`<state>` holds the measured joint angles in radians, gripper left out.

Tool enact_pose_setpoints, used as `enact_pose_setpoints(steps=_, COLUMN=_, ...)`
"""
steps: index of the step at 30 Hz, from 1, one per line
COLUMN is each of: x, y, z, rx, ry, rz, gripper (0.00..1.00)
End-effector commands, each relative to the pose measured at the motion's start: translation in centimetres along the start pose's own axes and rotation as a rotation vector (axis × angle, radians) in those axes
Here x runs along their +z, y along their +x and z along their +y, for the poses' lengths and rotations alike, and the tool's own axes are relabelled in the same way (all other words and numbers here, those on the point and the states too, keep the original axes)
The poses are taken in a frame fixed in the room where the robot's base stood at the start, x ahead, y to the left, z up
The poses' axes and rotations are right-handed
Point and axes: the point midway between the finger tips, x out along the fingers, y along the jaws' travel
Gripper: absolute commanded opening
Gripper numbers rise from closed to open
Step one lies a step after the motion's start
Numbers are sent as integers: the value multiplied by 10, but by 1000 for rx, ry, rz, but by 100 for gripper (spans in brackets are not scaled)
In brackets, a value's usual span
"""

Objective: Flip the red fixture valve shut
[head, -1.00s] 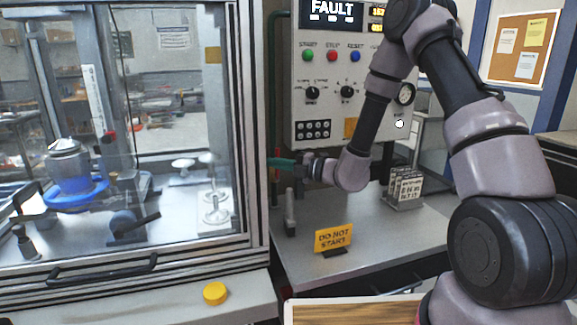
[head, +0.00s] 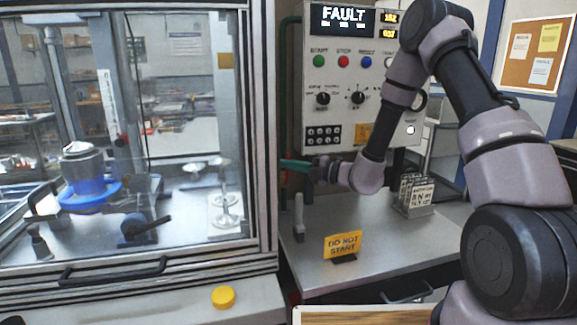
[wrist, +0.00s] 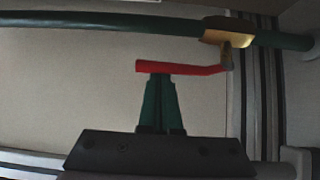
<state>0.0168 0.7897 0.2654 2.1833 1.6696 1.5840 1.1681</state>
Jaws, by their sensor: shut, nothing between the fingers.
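The red valve handle (wrist: 180,68) shows in the wrist view. It lies nearly parallel to a green pipe (wrist: 110,28), a little below it in the picture, and joins a brass valve body (wrist: 228,33) through a short bent arm at its right end. My gripper (wrist: 160,77) is shut and empty, its green fingertips right at the handle's underside near its left part; they seem to touch it. In the head view my gripper (head: 283,163) points left at the gap between the glazed cabinet and the control panel. The handle is not clear there.
The glazed cabinet (head: 262,130) stands close left of my gripper. The control panel (head: 327,115) reading FAULT is behind. A yellow DO NOT START sign (head: 343,244) and a card rack (head: 415,195) stand on the bench (head: 385,250). A yellow knob (head: 223,297) is in front.

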Motion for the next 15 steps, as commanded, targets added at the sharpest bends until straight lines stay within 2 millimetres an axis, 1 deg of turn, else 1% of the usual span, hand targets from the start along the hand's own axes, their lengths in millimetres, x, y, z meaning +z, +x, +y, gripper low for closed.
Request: enact_pose_setpoints(steps=15, x=8, y=-8, z=-2, rx=99, ry=85, rz=-3, gripper=0)
